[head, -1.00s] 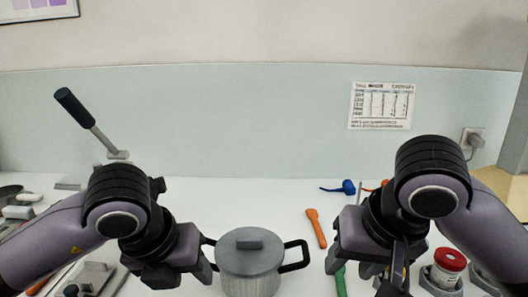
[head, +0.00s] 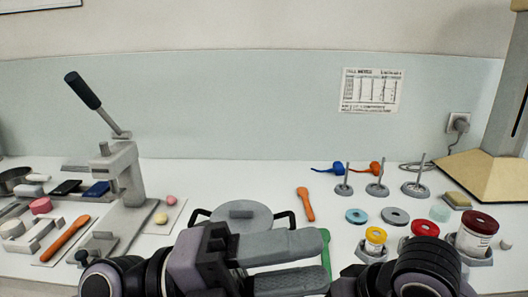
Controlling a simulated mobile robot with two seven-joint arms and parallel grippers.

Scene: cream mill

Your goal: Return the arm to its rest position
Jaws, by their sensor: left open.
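My left arm comes in low from the left. Its gripper (head: 322,262) lies across the bottom middle of the head view and points right. Its two grey fingers are apart with nothing between them. It hides most of the lidded grey pot (head: 240,213), whose lid and two black handles show behind it. Part of my right arm (head: 415,270) shows at the bottom right; its fingers are out of view.
A lever press (head: 122,175) stands at the left beside an orange spatula (head: 66,240). Another orange spatula (head: 306,204) lies right of the pot. Small stands, discs and lidded jars (head: 478,232) crowd the right. A hood (head: 490,175) stands far right.

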